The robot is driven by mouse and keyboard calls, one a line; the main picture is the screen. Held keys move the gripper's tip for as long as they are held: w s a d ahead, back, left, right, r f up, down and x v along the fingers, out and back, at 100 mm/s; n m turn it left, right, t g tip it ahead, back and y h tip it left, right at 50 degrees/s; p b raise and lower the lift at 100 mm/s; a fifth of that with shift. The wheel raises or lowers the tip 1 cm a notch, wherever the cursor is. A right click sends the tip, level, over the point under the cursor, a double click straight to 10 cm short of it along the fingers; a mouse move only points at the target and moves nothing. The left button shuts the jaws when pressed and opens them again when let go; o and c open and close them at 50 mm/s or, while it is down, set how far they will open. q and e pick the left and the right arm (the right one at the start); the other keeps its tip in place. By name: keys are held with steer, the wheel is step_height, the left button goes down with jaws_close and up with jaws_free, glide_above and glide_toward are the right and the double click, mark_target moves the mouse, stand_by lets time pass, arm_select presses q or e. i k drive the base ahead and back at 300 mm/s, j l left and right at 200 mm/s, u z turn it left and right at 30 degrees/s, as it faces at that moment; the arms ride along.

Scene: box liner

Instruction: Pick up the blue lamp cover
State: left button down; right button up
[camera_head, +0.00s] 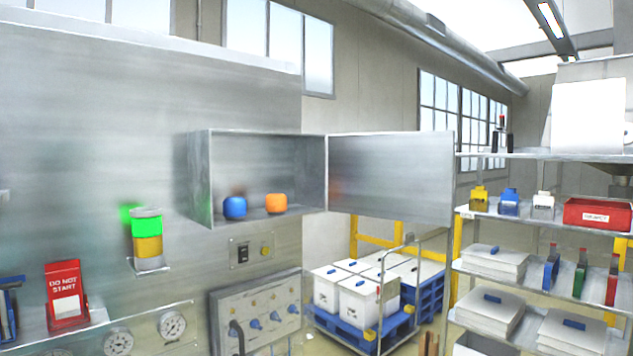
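The blue lamp cover (235,207) is a small rounded blue piece. It stands on the floor of an open metal wall cabinet, towards its left side. An orange cover (276,203) of similar shape stands to its right, with a gap between them. Neither of my grippers shows in the head view, so their positions and states cannot be seen.
The cabinet door (391,178) is swung open to the right. A stack light (147,240) with a lit green section and an amber section stands left of the cabinet. A red sign (66,295) is lower left. Shelves (545,221) stand at right. White boxes (357,297) sit on a blue pallet.

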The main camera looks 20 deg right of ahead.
mark_target(235, 208)
steer(key=i+l+u, duration=0.15)
steer(key=l+u, duration=0.25)
steer(key=i+l+u, duration=0.1)
steer(key=l+u, duration=1.05)
steer(key=l, duration=0.45)
steer(key=k+l+u, duration=0.1)
steer(key=l, duration=0.4)
steer(key=k+l, duration=0.1)
steer(key=l, duration=0.35)
steer(key=k+l+u, duration=0.1)
steer(key=l, duration=0.4)
steer(key=k+l+u, duration=0.1)
steer(key=l, duration=0.35)
steer(key=k+l, duration=0.1)
steer(key=l, duration=0.35)
steer(key=k+j, duration=0.2)
steer(key=j, duration=0.2)
